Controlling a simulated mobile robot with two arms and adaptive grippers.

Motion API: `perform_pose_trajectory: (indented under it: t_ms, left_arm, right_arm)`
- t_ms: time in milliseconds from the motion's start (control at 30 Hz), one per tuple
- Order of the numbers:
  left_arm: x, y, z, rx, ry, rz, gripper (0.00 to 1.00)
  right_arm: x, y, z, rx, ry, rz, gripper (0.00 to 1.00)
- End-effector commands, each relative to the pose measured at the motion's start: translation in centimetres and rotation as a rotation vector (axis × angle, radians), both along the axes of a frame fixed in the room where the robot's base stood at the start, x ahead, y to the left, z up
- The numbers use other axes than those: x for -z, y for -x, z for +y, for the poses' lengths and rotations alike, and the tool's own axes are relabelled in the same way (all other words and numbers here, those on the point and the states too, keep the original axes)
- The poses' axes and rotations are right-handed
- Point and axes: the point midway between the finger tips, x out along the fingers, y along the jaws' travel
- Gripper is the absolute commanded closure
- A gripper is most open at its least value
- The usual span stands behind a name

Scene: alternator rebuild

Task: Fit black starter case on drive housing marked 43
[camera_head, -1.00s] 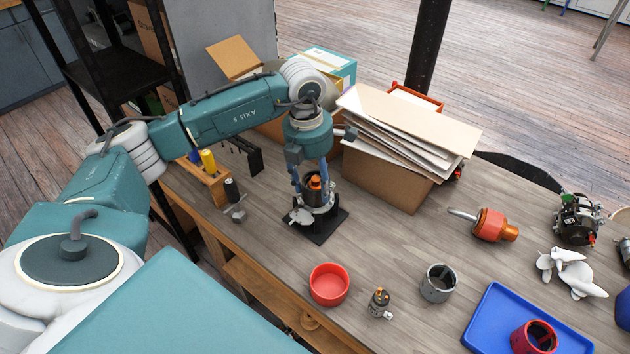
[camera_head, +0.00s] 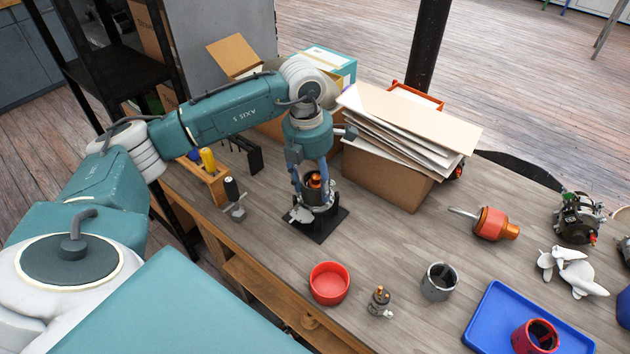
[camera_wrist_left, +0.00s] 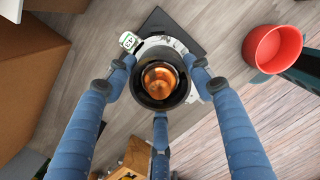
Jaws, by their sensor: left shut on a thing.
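My left gripper (camera_head: 314,196) points straight down and is shut on the black starter case (camera_wrist_left: 163,99). In the left wrist view, the case is a dark open ring between the blue fingers, with a copper-coloured core (camera_wrist_left: 160,80) inside it. The core's top also shows in the head view (camera_head: 314,180). The silver drive housing (camera_wrist_left: 180,45) lies directly below the case and carries a white tag (camera_wrist_left: 129,41) that seems to read 43. The housing rests on a black square plate (camera_head: 325,228). The fingers hide the joint, so I cannot tell whether the case is fully seated.
A red bowl (camera_head: 329,284), small motor part (camera_head: 380,300) and grey ring (camera_head: 439,281) stand in front. A blue tray (camera_head: 484,318) holds a red ring (camera_head: 534,337). A cardboard box (camera_head: 385,180) stands close behind the gripper; a wooden tool rack (camera_head: 212,184) is left.

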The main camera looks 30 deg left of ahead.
Motion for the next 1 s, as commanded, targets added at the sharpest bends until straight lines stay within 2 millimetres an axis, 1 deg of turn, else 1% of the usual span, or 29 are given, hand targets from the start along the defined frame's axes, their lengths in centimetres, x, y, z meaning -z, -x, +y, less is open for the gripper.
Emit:
perform_pose_trajectory:
  t_ms: [233, 267, 333, 367, 600, 733, 867, 1000]
  left_arm:
    - [-0.2, -0.1, 0.0, 0.0, 0.001, -0.004, 1.0]
    - [-0.2, -0.1, 0.0, 0.0, 0.001, -0.004, 0.42]
    - [-0.1, -0.1, 0.0, 0.0, 0.0, -0.003, 0.28]
    - [-0.1, -0.1, 0.0, 0.0, 0.0, -0.003, 0.25]
    - [0.1, 0.1, 0.0, 0.0, -0.001, 0.003, 0.25]
    - [-0.5, 0.0, 0.0, 0.0, -0.001, 0.0, 0.25]
    - [-2.5, 0.1, 0.2, 0.0, -0.001, -0.004, 0.25]
    - [-5.7, 0.3, 0.3, 0.001, 0.0, -0.006, 0.25]
  right_arm:
    - [0.0, 0.0, 0.0, 0.0, 0.0, 0.0, 0.6]
    - [0.0, 0.0, 0.0, 0.0, 0.0, 0.0, 0.6]
    - [0.0, 0.0, 0.0, 0.0, 0.0, 0.0, 0.6]
    - [0.0, 0.0, 0.0, 0.0, 0.0, 0.0, 0.6]
    - [0.0, 0.0, -0.1, 0.0, 0.001, 0.0, 0.6]
    - [0.0, -0.1, -0.2, -0.001, 0.002, 0.0, 0.6]
    - [0.0, 0.0, -0.1, -0.001, 0.002, 0.0, 0.6]
    - [0.0, 0.0, -0.1, 0.0, 0.001, 0.0, 0.6]
